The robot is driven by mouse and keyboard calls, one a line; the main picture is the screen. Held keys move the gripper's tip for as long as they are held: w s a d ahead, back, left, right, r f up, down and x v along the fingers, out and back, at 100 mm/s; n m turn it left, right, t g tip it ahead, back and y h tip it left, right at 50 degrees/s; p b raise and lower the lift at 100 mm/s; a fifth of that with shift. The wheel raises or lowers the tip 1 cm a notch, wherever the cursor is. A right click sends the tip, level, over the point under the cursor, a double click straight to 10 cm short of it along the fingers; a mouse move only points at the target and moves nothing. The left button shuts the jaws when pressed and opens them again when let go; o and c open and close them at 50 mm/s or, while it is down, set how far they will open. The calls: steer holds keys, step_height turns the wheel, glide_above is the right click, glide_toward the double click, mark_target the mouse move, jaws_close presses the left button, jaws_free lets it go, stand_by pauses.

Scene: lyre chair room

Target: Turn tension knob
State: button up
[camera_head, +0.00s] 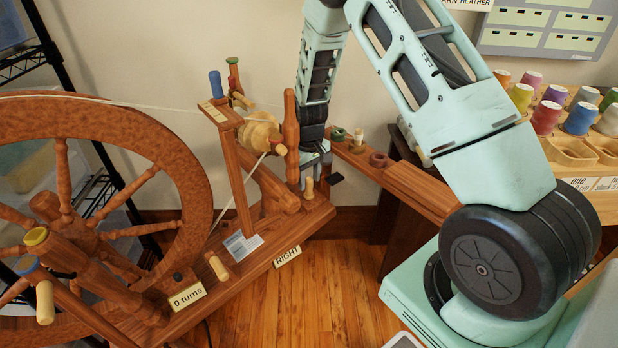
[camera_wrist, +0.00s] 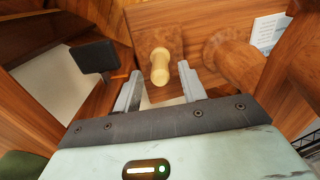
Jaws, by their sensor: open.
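The spinning wheel's sloping wooden base (camera_head: 240,275) crosses the left and middle of the head view. A pale wooden knob (camera_head: 309,188) stands at the base's upper right end, and it also shows in the wrist view (camera_wrist: 160,66). My gripper (camera_head: 315,168) is just above and behind this knob, pointing down. In the wrist view my gripper (camera_wrist: 160,72) is open, with one finger on each side of the knob. I cannot tell whether either finger touches it. A tag on the base reads "0 turns" (camera_head: 187,297), and another reads "RIGHT" (camera_head: 288,256).
The large wheel (camera_head: 150,140) fills the left. A turned post (camera_head: 291,135) and bobbin (camera_head: 262,130) stand close left of my gripper. A black block (camera_head: 335,178) sits close right, also in the wrist view (camera_wrist: 95,56).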

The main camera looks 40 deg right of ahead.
jaws_close()
steer(key=shift+r+m+p, duration=0.15)
steer(key=shift+m+p, duration=0.15)
steer(key=shift+p, duration=0.1)
steer(key=shift+m+p, duration=0.8)
steer(key=shift+m, duration=0.1)
steer(key=shift+m+p, duration=1.15)
steer(key=shift+m, duration=0.55)
jaws_free()
